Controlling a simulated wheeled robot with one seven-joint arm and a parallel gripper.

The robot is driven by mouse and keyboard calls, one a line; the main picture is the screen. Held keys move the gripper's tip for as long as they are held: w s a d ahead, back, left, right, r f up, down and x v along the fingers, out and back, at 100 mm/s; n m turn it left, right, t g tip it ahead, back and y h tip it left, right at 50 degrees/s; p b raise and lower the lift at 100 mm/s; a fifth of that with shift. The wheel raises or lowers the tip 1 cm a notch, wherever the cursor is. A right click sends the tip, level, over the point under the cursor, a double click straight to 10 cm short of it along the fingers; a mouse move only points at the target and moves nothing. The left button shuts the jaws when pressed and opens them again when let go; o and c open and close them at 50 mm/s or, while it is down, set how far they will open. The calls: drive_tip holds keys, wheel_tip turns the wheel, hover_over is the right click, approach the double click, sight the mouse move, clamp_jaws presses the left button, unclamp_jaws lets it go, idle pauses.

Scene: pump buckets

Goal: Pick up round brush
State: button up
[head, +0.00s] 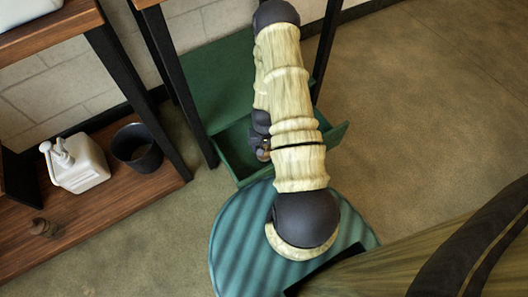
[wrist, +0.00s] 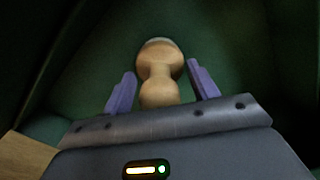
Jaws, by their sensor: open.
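The round brush (wrist: 160,68) has a tan wooden, knob-like body with a narrow waist and a pale far end. In the wrist view it is on the dark green floor of a drawer. My gripper (wrist: 162,86) is open, with one purple finger on each side of the brush's near part. Gaps show between the fingers and the wood, and nothing is gripped. In the head view my arm reaches down into the green drawer (head: 228,157) and hides most of the gripper; a small tan bit of the brush (head: 263,155) shows beside it.
The drawer walls stand close around my gripper, under a green panel between dark table legs. At left a low wooden shelf (head: 110,207) holds a white pump bottle (head: 80,165), a dark bucket (head: 137,148) and a small brown object (head: 42,228). Floor at right is clear.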

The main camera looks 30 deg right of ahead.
idle(0.3)
drive_tip(key=c, duration=1.1)
drive_tip(key=shift+o, duration=0.2)
wheel_tip(320, 180, up, 10)
drive_tip(key=p, duration=0.6)
drive_tip(key=shift+r, duration=0.1)
wheel_tip(320, 180, up, 10)
drive_tip(key=p, duration=1)
drive_tip(key=shift+r, duration=0.2)
drive_tip(key=shift+d, duration=0.1)
